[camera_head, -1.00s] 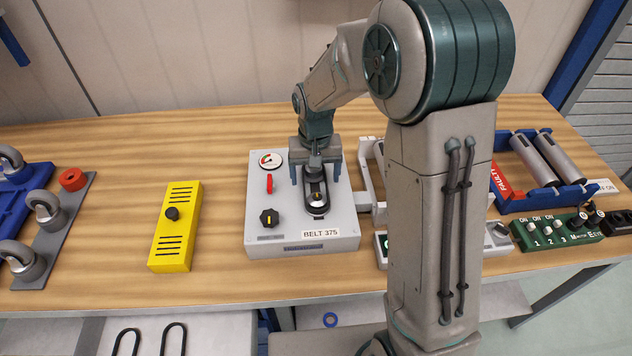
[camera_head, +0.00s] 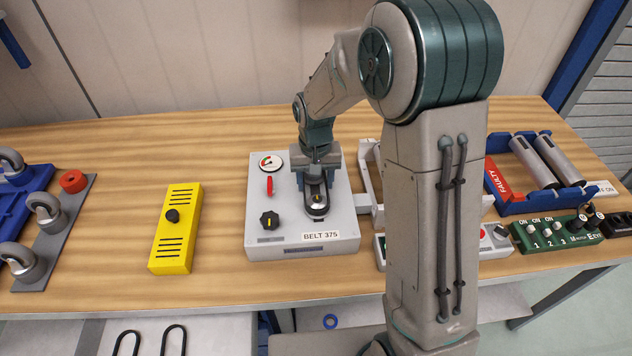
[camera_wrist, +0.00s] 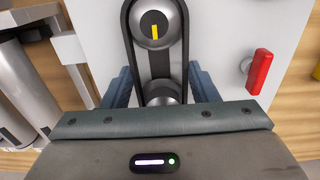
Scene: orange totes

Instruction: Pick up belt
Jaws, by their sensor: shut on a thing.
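The black belt (camera_head: 317,216) is a narrow loop around two round pulleys on the light grey test unit (camera_head: 340,238) labelled BELT 375. In the wrist view the belt (camera_wrist: 128,33) runs around a silver pulley (camera_wrist: 154,24) with a yellow mark and a second pulley (camera_wrist: 160,93), partly hidden by my gripper body. My gripper (camera_head: 315,182) points down over the far part of the belt. Its blue fingers, also seen in the wrist view (camera_wrist: 162,87), are on either side of the loop and shut on it. The exact contact is hidden.
A red lever (camera_head: 269,185), a black knob (camera_head: 269,219) and a gauge (camera_head: 270,163) stand left of the belt. A yellow box (camera_head: 175,230) stands farther left, with bare table between. A white frame (camera_head: 366,190) is close on the right. Two spare loops (camera_head: 173,339) show below the table.

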